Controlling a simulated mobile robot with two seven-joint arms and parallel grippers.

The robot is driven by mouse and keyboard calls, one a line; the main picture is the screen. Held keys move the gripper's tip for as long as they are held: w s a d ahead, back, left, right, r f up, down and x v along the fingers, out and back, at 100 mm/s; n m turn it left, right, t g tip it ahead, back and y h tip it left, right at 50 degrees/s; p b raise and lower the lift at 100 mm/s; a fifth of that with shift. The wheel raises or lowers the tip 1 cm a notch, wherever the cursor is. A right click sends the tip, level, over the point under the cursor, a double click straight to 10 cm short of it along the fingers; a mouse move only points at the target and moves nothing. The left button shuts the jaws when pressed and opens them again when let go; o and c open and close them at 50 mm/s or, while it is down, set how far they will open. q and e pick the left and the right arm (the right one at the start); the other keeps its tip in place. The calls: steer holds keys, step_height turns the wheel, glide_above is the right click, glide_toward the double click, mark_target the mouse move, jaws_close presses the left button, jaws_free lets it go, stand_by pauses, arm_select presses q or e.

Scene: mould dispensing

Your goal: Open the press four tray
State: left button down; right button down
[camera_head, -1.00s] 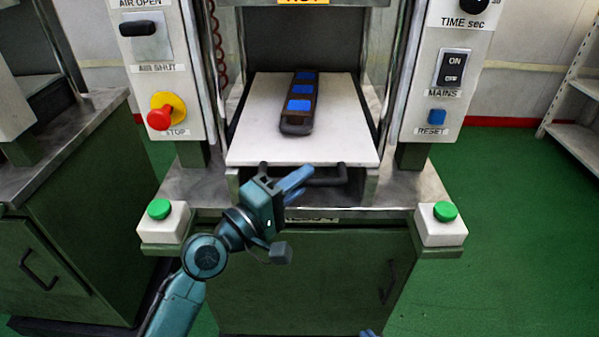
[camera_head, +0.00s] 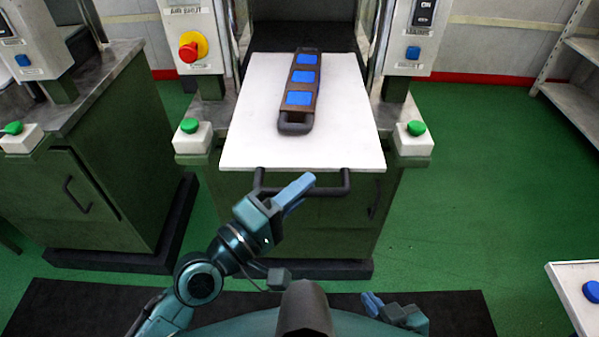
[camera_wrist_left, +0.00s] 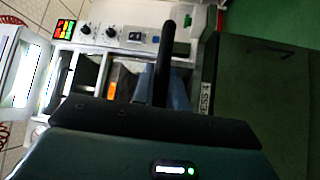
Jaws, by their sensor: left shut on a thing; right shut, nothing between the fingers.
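The press tray (camera_head: 350,110) is a white plate standing well out from the press towards me, with a dark handle (camera_head: 335,191) across its front edge. My left gripper (camera_head: 297,191) is shut on the tray handle, near its middle; the dark handle bar (camera_wrist_left: 165,62) also shows between the blue fingers in the left wrist view. A "PRESS 4" label (camera_wrist_left: 207,88) is partly visible there. A dark mould (camera_head: 302,90) with blue patches lies on the tray. My right gripper (camera_head: 373,303) is shut and empty, low in front of the press.
Green buttons on white boxes (camera_head: 193,137) (camera_head: 412,139) flank the tray. A neighbouring green cabinet (camera_head: 95,190) stands left. A white surface with a blue button (camera_head: 575,285) is at lower right. Green floor is free to the right.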

arm_select(q)
steer(key=shift+s, duration=1.05)
arm_select(e)
steer(key=shift+s, duration=0.5)
arm_select(q)
steer(key=c, duration=1.4)
jaws_free()
arm_select(e)
steer(key=shift+r, duration=0.1)
